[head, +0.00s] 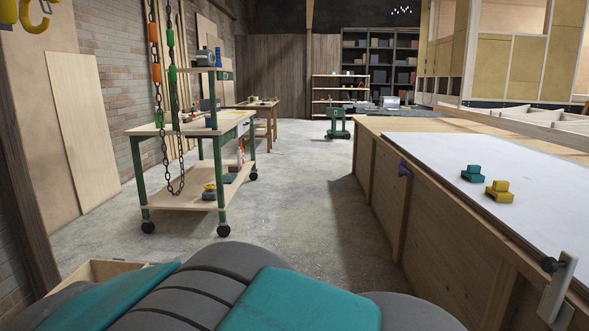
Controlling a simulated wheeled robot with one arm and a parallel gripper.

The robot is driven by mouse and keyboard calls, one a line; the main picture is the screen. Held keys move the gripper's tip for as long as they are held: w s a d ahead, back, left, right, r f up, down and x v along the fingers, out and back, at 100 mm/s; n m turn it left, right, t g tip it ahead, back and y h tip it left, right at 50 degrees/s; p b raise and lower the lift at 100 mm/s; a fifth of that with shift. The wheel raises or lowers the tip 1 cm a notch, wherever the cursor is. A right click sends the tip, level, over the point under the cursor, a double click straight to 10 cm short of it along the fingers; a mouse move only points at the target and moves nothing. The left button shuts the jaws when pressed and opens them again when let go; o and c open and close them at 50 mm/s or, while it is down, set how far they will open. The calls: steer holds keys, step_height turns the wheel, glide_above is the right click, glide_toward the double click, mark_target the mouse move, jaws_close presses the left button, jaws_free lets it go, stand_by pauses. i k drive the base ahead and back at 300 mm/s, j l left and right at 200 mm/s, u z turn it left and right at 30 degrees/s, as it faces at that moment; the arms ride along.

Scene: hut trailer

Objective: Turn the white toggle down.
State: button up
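A pale, whitish toggle (563,283) is at the lower right edge of the head view, on the near end of the long wooden workbench (440,228). It is a flat bar standing nearly upright, slightly tilted, and its upper end rises to the level of the white bench top. The toggle's lower end runs close to the bottom of the picture. My gripper is not in view, so nothing shows whether it is open or shut.
A teal block (472,173) and a yellow block (499,191) sit on the white board (455,148). A green-framed wheeled cart (140,185) stands left. The concrete floor (300,205) between is clear.

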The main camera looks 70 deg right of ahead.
mark_target(563, 270)
steer(key=z, duration=3.65)
